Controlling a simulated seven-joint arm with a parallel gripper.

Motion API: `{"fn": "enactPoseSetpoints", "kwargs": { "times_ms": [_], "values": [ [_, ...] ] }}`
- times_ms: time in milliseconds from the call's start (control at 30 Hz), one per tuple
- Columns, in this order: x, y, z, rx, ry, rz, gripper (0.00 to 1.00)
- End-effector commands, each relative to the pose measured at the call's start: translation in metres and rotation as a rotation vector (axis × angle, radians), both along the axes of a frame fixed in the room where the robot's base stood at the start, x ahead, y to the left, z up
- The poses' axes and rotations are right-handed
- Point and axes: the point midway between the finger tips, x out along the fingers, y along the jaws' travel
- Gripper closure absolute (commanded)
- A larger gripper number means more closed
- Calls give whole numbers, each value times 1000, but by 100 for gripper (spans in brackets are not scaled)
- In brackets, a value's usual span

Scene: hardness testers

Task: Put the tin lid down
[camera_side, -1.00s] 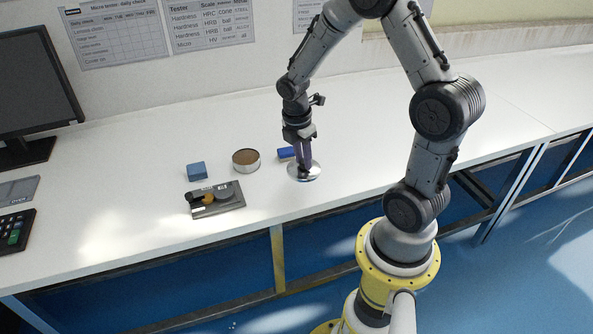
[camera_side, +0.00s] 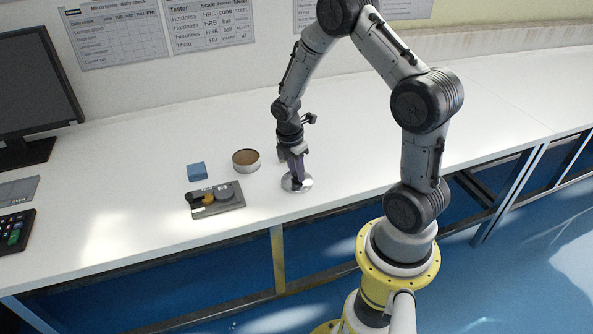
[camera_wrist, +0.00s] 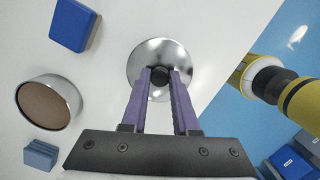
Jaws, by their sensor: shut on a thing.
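The tin lid is a shiny silver disc (camera_side: 305,185) with a dark knob (camera_wrist: 158,82). In the wrist view the lid (camera_wrist: 160,48) lies flat beyond my fingertips. My gripper (camera_side: 296,178) points down and is shut on the knob; its purple fingers (camera_wrist: 160,84) sit on either side of it. The lid is at or just above the white bench; I cannot tell whether it touches. The open round tin (camera_side: 246,161), with a brown inside, stands left of the lid, apart from it. The tin (camera_wrist: 75,98) also shows in the wrist view.
A blue block (camera_side: 197,172) lies left of the tin. Another blue block (camera_wrist: 73,25) is mostly hidden behind my gripper in the side view. A dark tray (camera_side: 228,209) with small parts lies front left. The bench's front edge is near the lid; bench to the right is clear.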

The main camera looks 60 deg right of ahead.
Motion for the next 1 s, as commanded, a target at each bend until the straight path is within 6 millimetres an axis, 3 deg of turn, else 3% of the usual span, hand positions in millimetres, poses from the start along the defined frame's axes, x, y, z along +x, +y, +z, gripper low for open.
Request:
{"fn": "enactPoseSetpoints", "kwargs": {
  "times_ms": [33,67,200,633,1000],
  "values": [
    [0,0,-2,0,1,0,100],
    [0,0,-2,0,1,0,68],
    [0,0,-2,0,1,0,43],
    [1,0,8,-2,-1,0,42],
    [5,11,78,-2,-5,1,42]
  ]
}}
